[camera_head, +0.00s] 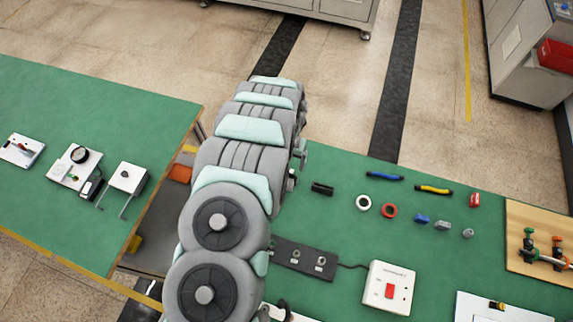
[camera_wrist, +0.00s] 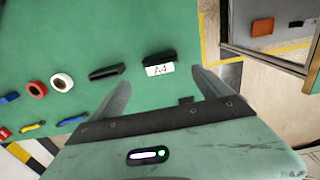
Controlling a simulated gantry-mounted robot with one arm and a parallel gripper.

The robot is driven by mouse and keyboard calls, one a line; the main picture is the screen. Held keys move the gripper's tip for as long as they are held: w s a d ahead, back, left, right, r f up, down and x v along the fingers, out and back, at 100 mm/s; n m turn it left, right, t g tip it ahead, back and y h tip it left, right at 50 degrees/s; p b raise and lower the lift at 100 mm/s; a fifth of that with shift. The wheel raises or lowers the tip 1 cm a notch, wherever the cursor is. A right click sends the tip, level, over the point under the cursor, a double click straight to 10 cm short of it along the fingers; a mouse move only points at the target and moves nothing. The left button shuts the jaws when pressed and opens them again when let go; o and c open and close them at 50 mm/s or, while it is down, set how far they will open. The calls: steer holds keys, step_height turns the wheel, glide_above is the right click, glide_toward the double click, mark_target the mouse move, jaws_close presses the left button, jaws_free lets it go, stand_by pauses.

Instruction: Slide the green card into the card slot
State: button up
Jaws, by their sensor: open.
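I cannot make out a green card in either view; the mat is also green. A small black block with a white label marked "A4" (camera_wrist: 160,69) lies ahead of my gripper in the wrist view. I cannot tell whether it is the card slot. My gripper (camera_wrist: 161,78) is open, its two grey fingers spread either side of the labelled block's line, with nothing visibly held. A black elongated piece (camera_wrist: 106,72) lies left of the block; it also shows in the head view (camera_head: 322,188). My arm hides much of the bench in the head view.
White and red rings (camera_head: 389,210), blue and yellow tools (camera_head: 433,189) and small connectors (camera_head: 421,219) lie on the right bench. A white switch box (camera_head: 389,288) and a wooden board (camera_head: 540,238) stand nearer. The left bench (camera_head: 60,95) holds several white fixtures.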

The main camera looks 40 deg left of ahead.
steer(key=shift+r, duration=1.15)
